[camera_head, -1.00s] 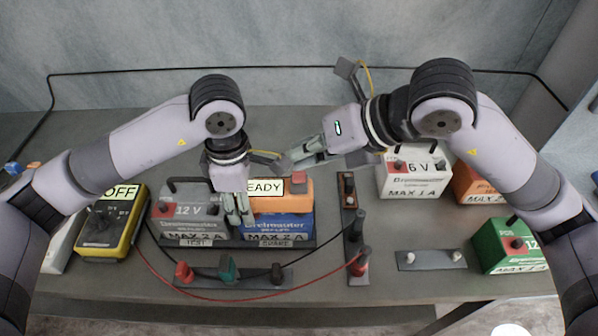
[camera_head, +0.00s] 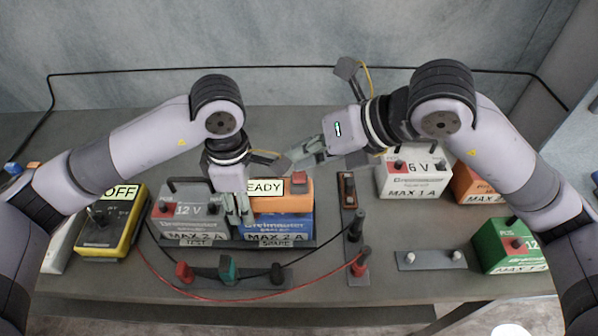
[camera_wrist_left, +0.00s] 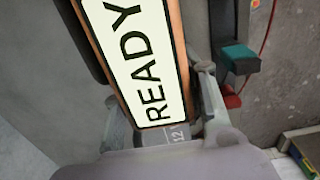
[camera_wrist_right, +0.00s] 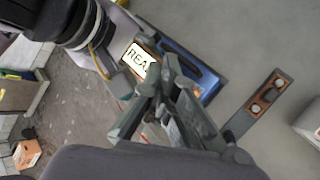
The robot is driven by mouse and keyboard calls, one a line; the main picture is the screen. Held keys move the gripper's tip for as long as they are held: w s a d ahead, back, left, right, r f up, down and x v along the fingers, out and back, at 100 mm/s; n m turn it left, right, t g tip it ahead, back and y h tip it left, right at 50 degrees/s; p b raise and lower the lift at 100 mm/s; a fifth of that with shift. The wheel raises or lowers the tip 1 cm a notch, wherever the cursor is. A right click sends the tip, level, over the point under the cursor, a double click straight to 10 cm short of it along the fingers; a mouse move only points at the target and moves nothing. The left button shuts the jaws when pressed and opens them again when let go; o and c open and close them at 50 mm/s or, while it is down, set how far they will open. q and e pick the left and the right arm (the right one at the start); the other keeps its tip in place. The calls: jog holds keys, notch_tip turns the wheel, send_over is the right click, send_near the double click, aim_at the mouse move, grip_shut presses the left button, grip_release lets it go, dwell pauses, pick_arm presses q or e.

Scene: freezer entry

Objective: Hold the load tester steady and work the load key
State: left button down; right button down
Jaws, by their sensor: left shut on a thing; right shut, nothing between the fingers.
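The load tester is an orange box (camera_head: 285,203) with a white READY display (camera_head: 266,187) and a red key or button (camera_head: 299,178) at its top right. It sits on the blue battery (camera_head: 280,227) marked SPARE. My left gripper (camera_head: 240,213) is shut on the tester's left end; the READY face fills the space between its fingers in the left wrist view (camera_wrist_left: 135,60). My right gripper (camera_head: 284,166) is shut and empty, just above and behind the display, left of the red key. In the right wrist view its crossed fingers partly cover the tester.
A grey 12 V battery (camera_head: 178,219) marked TEST stands left of the tester. A yellow meter reading OFF (camera_head: 105,220) is further left. Red, green and black clips (camera_head: 228,270) lie in front. A switch strip (camera_head: 348,190) and a white 6 V battery (camera_head: 420,180) are to the right.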

aim_at(302, 173)
jog(key=shift+f, duration=0.35)
jog(key=shift+f, duration=0.45)
dwell(0.5)
dwell(0.4)
jog(key=shift+r, duration=0.9)
jog(key=shift+r, duration=2.5)
pick_arm(q)
jog(key=c, duration=0.9)
grip_release()
jog(key=shift+o, duration=0.3)
